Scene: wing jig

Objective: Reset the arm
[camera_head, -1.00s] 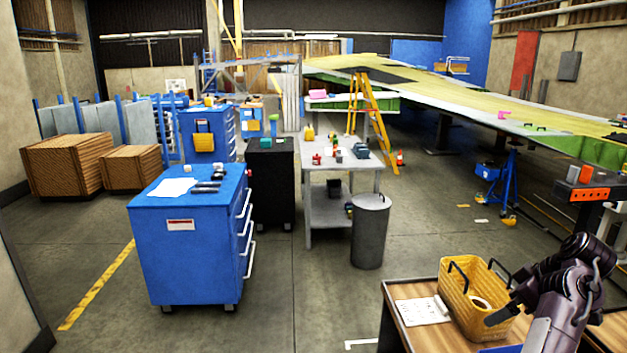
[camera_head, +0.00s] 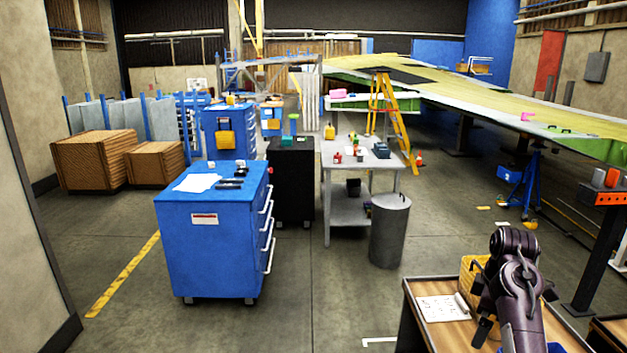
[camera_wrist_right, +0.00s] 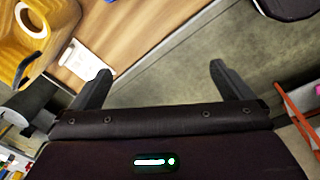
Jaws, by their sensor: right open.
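My right arm comes in at the lower right of the head view, and its gripper (camera_head: 484,328) hangs over the wooden table, partly hidden by the arm. In the right wrist view my right gripper (camera_wrist_right: 165,88) is open, with two dark fingers spread apart and nothing between them. Past the fingers are the table edge and the grey floor. My left gripper is not in view.
The wooden table (camera_head: 421,290) carries a white paper (camera_head: 442,308) left of my arm. A grey bin (camera_head: 389,232), a grey workbench (camera_head: 350,208) and a blue tool cabinet (camera_head: 208,245) stand farther off. Open floor lies between cabinet and table.

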